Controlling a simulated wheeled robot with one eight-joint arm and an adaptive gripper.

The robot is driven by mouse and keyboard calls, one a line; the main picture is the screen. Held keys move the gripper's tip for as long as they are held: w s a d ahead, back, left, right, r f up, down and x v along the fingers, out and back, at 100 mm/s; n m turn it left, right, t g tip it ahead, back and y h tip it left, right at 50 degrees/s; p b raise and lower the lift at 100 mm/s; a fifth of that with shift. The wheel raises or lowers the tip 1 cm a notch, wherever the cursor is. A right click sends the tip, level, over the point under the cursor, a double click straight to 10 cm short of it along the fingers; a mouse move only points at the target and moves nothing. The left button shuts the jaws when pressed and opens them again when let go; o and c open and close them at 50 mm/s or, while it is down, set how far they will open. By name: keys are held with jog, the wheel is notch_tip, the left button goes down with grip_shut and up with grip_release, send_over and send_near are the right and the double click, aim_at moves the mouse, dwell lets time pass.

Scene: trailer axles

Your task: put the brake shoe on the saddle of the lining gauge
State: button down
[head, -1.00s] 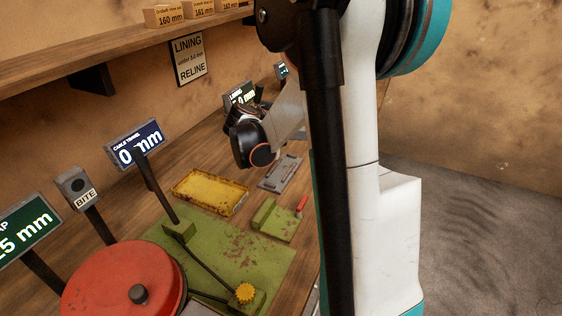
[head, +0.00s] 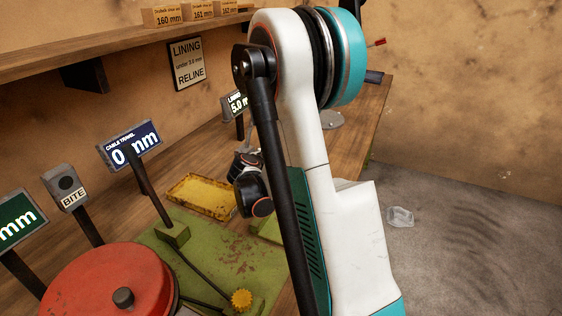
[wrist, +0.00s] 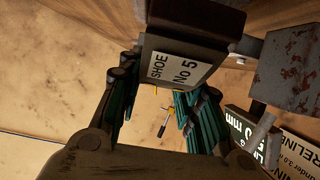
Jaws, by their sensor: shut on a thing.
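In the wrist view a dark block with a white label reading "SHOE No 5" (wrist: 176,62), which I take as the brake shoe, sits between the teal fingers of my gripper (wrist: 160,88). The gripper is shut on it. The lining gauge's display (wrist: 250,140) stands at the lower right, reading 5.0 mm. A rusty grey block (wrist: 287,72) is to the right of the shoe; I cannot tell if it is the saddle. The head view also shows the display (head: 234,104), behind my gripper (head: 246,160). My arm and wrist hide much of the gauge there; contact between shoe and saddle cannot be judged.
A yellow tray (head: 200,196) and a green mat (head: 225,250) lie on the bench near my wrist. A red drum (head: 105,290), a cable travel display (head: 130,146) and a BITE post (head: 68,188) stand at left. A shelf (head: 95,42) overhangs the bench.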

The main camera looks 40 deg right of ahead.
jog(key=shift+f+b, duration=0.3)
jog(key=shift+f, duration=0.05)
jog(key=shift+f, duration=0.2)
jog(key=c, duration=1.1)
grip_release()
